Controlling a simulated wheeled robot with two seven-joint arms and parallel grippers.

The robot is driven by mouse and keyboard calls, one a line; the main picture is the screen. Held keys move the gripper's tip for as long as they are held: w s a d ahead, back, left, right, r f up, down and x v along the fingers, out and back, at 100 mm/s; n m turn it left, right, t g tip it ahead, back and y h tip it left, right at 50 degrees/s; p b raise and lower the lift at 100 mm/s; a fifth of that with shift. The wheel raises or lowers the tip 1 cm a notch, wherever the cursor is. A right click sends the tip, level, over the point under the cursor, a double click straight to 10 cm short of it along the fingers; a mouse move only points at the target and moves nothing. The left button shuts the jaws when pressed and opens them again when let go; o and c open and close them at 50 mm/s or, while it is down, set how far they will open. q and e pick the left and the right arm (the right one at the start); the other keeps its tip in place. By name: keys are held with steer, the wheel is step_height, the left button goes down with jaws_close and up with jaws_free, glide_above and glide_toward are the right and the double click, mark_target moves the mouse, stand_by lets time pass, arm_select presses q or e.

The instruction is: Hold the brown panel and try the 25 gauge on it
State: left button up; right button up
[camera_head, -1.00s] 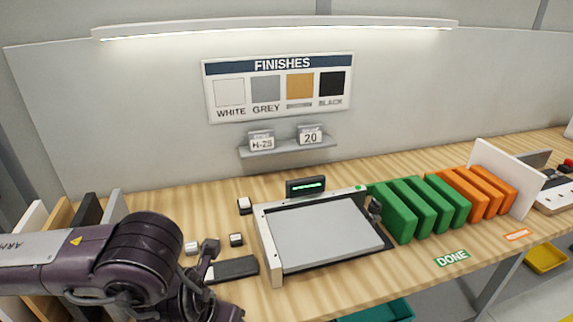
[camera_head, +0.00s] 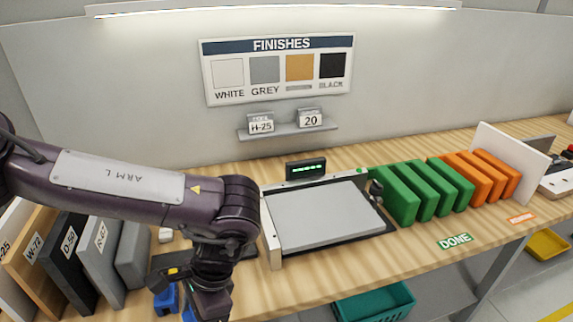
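A brown wood-toned panel (camera_head: 38,270) stands on edge among several panels at the left, with a label that seems to read W-72. I cannot tell whether either is a gauge. My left gripper (camera_head: 190,298) hangs low at the front, right of the panels and apart from the brown one. Small blue pieces (camera_head: 166,299) show by it; I cannot tell whether they belong to it. Its fingers are unclear. My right gripper is out of view.
A grey panel (camera_head: 320,214) lies flat on the machine bed in the middle. Green racks (camera_head: 412,192) and orange racks (camera_head: 487,177) stand right of it, by a DONE label (camera_head: 454,241). A teal bin (camera_head: 375,303) sits below the bench. The front bench strip by the labels is clear.

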mark_target(184, 321)
arm_select(q)
steer(key=n, duration=0.2)
steer(key=a+n+g+h, duration=0.1)
steer(key=n, duration=0.1)
steer(key=a+f+n+h, duration=0.1)
steer(key=n, duration=0.1)
steer(key=shift+w+f+g+b, duration=0.1)
steer(key=shift+w+g+b, duration=0.05)
steer(key=shift+g+b, duration=0.2)
steer(key=n, duration=0.2)
steer(key=shift+a+f+n+h, duration=0.1)
steer(key=shift+a+n+h, duration=0.2)
steer(key=shift+a+h, duration=0.1)
steer(key=n, duration=0.1)
steer(key=n+h, duration=0.1)
steer(key=shift+a+n+b, duration=0.25)
steer(key=shift+n+b, duration=0.05)
steer(key=shift+n, duration=0.1)
steer(key=shift+a, duration=0.1)
